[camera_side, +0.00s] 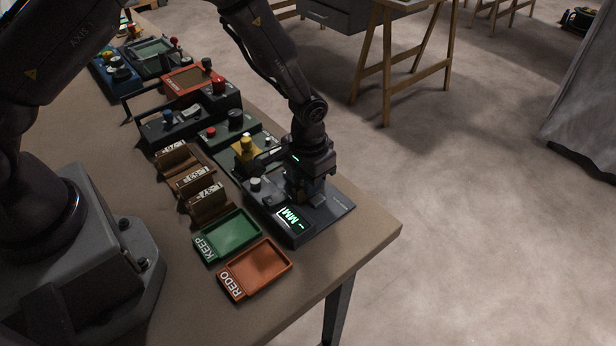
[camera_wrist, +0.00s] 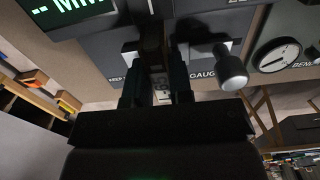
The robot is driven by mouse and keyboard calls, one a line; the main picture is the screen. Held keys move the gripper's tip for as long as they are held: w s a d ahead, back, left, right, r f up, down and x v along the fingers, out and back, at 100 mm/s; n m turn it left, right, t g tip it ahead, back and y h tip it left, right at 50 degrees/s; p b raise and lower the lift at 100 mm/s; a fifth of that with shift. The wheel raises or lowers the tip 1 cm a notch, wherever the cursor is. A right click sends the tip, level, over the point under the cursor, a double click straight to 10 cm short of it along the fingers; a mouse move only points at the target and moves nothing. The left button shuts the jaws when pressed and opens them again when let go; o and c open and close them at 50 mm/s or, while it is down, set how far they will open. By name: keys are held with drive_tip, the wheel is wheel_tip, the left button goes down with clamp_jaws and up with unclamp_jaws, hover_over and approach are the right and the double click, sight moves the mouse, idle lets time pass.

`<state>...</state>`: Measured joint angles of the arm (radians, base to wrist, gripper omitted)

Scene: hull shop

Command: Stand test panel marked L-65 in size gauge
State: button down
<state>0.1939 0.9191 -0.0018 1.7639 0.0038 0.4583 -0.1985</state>
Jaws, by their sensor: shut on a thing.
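The size gauge (camera_side: 338,208) is a dark box at the near end of the row of instruments. Its green display reads "-- MM" in the side view and shows at the top left of the wrist view (camera_wrist: 72,10). My gripper (camera_side: 311,190) points down over the gauge. In the wrist view my gripper (camera_wrist: 158,90) is shut on a thin, dark panel (camera_wrist: 152,45), seen nearly edge-on between the fingers. The panel's mark is hidden. I cannot tell whether its lower edge touches the gauge.
Several brown wooden holders (camera_side: 208,206) with white labels stand left of the gauge. A green KEEP tray (camera_side: 232,236) and an orange REDO tray (camera_side: 256,272) lie nearer. More instruments, one with a yellow part (camera_side: 246,148), crowd the table behind. A knob (camera_wrist: 232,72) sits close beside the fingers.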

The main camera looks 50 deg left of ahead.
drive_tip(key=c, duration=0.9)
unclamp_jaws()
drive_tip(key=shift+c, duration=0.2)
wheel_tip(320, 180, up, 13)
drive_tip(key=s+a+r+t, duration=0.2)
drive_tip(key=s+a+r, duration=0.2)
drive_tip(key=s+r, duration=0.6)
drive_tip(key=s+a+r+t, duration=0.3)
drive_tip(key=s+a+r, duration=0.1)
drive_tip(key=s+r, duration=0.6)
drive_tip(key=shift+s+t, duration=0.3)
drive_tip(key=shift+s, duration=0.15)
